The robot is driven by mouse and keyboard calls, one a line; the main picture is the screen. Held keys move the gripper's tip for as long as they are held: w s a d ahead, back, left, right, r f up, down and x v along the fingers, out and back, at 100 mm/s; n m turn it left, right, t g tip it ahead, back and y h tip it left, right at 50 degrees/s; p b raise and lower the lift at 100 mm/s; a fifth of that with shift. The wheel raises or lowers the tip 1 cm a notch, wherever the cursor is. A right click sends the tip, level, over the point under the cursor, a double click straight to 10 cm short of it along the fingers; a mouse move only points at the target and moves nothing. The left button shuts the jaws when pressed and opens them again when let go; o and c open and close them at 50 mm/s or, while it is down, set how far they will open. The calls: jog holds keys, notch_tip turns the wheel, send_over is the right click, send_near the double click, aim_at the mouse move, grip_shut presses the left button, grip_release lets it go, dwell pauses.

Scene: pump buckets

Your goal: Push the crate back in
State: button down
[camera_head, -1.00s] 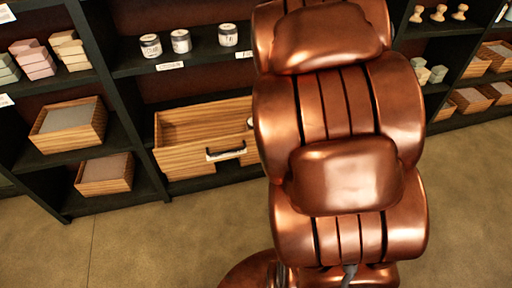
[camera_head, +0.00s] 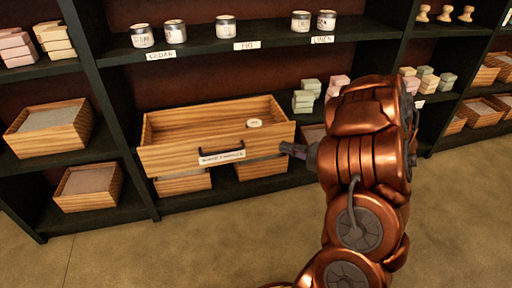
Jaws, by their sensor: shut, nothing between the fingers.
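The wooden crate (camera_head: 170,158) sticks out from the middle shelf, with a black handle and a white label on its front. A small round pale object (camera_head: 254,123) lies inside it, near the right end. My gripper (camera_head: 284,148) is shut and empty. It is at the right end of the crate's front, right of the handle; I cannot tell whether it touches the wood. My copper arm reaches in from the lower right.
Labelled jars (camera_head: 225,27) stand on the shelf above. Soap blocks (camera_head: 306,95) sit right of the crate, partly behind my arm. Smaller wooden boxes (camera_head: 88,187) stand on the lower shelves. The floor (camera_head: 150,250) in front is clear.

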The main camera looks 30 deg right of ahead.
jog(key=s+y, duration=0.1)
jog(key=s, duration=0.1)
jog(key=b, duration=0.3)
send_near(247, 132)
jog(key=shift+w+a, duration=1.05)
jog(key=shift+a, duration=1.3)
jog(key=w, duration=0.1)
jog(key=w+d+f, duration=0.1)
jog(key=shift+w+n+t, duration=0.3)
jog(key=shift+t, duration=0.1)
jog(key=shift+w+d, duration=0.2)
jog(key=shift+w, duration=0.25)
jog(key=shift+w+d, duration=0.1)
